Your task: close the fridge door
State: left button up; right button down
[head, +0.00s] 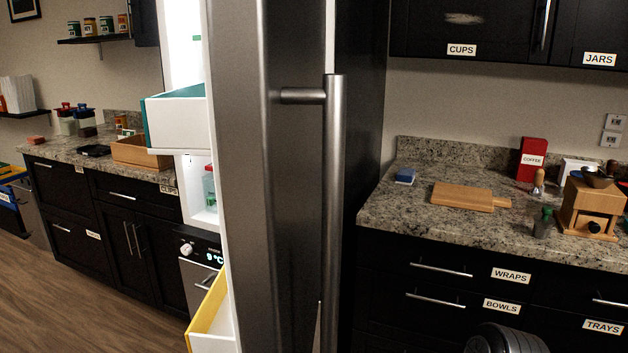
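The fridge door (265,200) is a tall brushed grey panel that fills the middle of the head view and stands open. Its long vertical bar handle (335,210) is on the right part of the panel and runs out of the bottom of the picture. To the left of the panel, lit white parts show, with a teal-edged bin (178,120) and a yellow-edged bin (208,312). The hinge and most of the fridge body are hidden or cannot be made out. Neither of my grippers is in view, and nothing is seen touching the door.
A granite counter (420,222) on the right holds a cutting board (468,197), a blue sponge (405,176), a red coffee box (532,158) and a wooden grinder (592,205). A wooden box (140,153) stands on the left counter. Wood floor (80,310) is free at lower left.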

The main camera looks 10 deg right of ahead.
aim_at(270, 119)
jog(key=i+l, duration=0.35)
jog(key=k+l+u, duration=0.3)
jog(key=l, duration=0.15)
jog(key=k+l+u, duration=0.25)
jog(key=l, duration=0.2)
jog(key=k+l+u, duration=0.35)
jog(key=k+l, duration=0.4)
jog(key=l, duration=0.1)
